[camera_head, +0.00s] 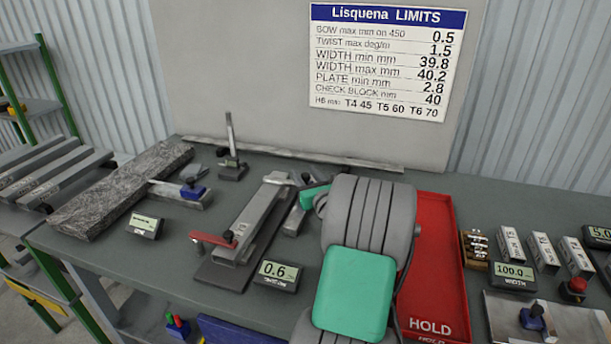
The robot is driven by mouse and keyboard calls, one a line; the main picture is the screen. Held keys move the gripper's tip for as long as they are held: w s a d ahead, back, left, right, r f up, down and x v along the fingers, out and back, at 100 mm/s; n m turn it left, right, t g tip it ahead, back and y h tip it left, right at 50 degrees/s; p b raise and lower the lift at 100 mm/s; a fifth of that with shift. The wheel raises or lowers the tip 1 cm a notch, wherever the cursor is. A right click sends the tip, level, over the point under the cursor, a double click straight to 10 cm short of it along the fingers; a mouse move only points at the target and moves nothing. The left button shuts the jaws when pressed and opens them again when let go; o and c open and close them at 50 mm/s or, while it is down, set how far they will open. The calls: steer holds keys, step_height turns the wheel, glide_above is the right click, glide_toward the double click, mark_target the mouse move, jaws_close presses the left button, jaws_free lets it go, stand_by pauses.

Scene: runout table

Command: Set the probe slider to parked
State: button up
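No label here names the probe slider. A blue knob (193,190) sits on a short grey bar beside the dark stone block (122,187) at the left of the table. Another blue knob (532,314) stands on the metal plate (577,325) at the lower right. I cannot tell which of the two is the probe slider, and no parked mark is readable. My grey arm with green pads covers the middle of the table.
A metal fixture with a red handle (214,240) stands left of my arm, by a display reading 0.6 (277,275). A red HOLD tray (430,270) lies right of my arm. Several small blocks and a WIDTH display (513,273) stand further right.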

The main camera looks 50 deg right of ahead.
jaws_close()
stand_by(1.1)
